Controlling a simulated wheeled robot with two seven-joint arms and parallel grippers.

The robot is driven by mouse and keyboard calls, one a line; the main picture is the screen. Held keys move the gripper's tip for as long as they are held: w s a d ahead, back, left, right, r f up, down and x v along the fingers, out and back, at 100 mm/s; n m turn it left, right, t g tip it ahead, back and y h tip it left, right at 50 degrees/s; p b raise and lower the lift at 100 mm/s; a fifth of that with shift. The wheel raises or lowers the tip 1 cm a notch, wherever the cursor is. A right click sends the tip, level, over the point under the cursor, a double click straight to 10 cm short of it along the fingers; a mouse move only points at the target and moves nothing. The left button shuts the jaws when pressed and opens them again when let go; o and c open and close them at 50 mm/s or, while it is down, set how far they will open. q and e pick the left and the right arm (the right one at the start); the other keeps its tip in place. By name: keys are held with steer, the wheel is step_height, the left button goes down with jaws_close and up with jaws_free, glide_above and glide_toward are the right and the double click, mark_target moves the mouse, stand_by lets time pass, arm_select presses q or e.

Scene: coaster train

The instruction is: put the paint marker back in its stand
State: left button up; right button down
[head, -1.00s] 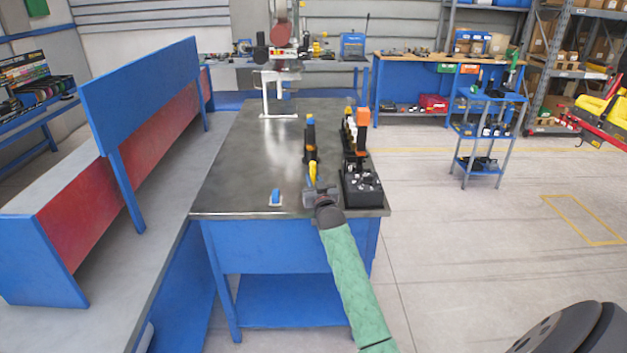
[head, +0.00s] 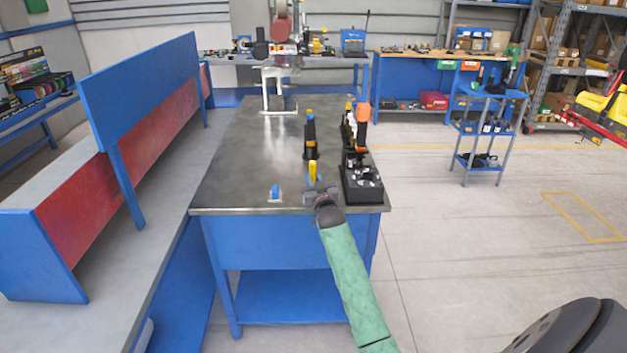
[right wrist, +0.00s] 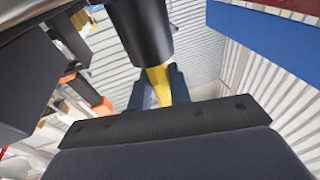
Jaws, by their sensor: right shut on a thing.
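My right gripper (head: 320,193) is over the near end of the dark-topped bench. It is shut on the yellow paint marker (head: 313,172), which stands about upright above the fingers. In the right wrist view the marker's yellow part (right wrist: 158,86) shows beyond a wide black cylinder (right wrist: 138,28); I cannot tell whether this cylinder is part of the marker. A black block with several openings (head: 362,192), perhaps the stand, sits just right of the gripper at the bench's right edge. The gripper partly hides the bench below the marker. My left gripper is out of view.
A dark upright tool with a blue top (head: 311,132) stands behind the marker. A black rack with white and orange pieces (head: 350,135) stands behind the block. A small blue item (head: 275,192) lies left of the gripper. The bench top (head: 235,165) is clear on its left.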

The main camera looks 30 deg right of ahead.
stand_by(0.3)
steer(key=c, duration=1.2)
jaws_free()
